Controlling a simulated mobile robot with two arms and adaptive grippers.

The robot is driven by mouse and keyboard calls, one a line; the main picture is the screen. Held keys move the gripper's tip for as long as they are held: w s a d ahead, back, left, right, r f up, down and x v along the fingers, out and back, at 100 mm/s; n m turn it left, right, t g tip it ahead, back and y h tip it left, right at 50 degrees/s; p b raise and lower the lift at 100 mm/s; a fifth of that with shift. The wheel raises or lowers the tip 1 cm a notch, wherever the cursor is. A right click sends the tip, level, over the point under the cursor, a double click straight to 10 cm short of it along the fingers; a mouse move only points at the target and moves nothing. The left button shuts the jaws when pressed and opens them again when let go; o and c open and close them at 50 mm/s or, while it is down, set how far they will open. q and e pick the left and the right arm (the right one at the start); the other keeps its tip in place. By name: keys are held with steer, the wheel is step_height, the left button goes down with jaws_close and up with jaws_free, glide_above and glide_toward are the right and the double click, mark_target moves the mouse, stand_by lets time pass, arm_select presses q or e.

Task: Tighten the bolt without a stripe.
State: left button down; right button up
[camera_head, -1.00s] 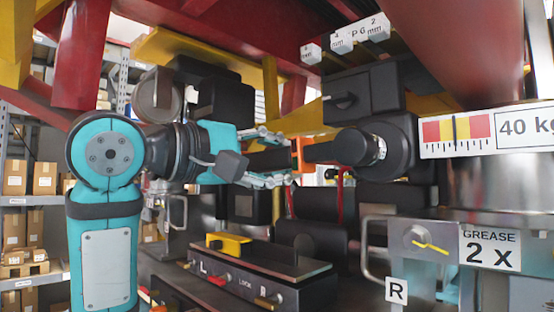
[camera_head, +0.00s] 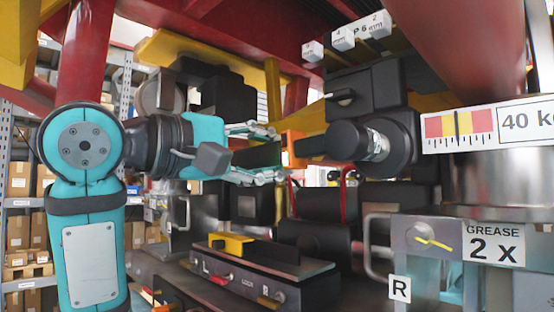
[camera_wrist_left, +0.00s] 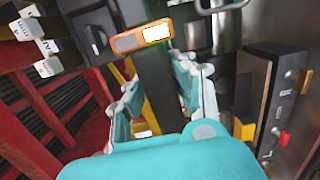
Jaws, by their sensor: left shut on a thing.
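My left gripper (camera_head: 268,153) comes in from the left in the head view. It is shut on the dark bar of a tool (camera_wrist_left: 153,85), which runs between its fingers in the left wrist view. At the bar's far end is an orange housing (camera_wrist_left: 140,40) with a lit white-green display. In the head view, a black tapered piece (camera_head: 312,147) lies right of the fingers, in front of a black round housing with a silver collar (camera_head: 378,143). I cannot tell whether they touch. No bolt, striped or plain, can be made out clearly. My right gripper is not in view.
A black block with a knob (camera_head: 365,95) sits above the round housing. Metal handles and a GREASE sign (camera_head: 493,243) are at lower right. Red beams (camera_head: 240,28) hang overhead.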

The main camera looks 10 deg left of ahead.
arm_select(q)
steer(key=shift+b+v, duration=0.35)
steer(key=shift+v, duration=0.8)
steer(key=shift+d+r, duration=0.1)
steer(key=shift+d, duration=0.05)
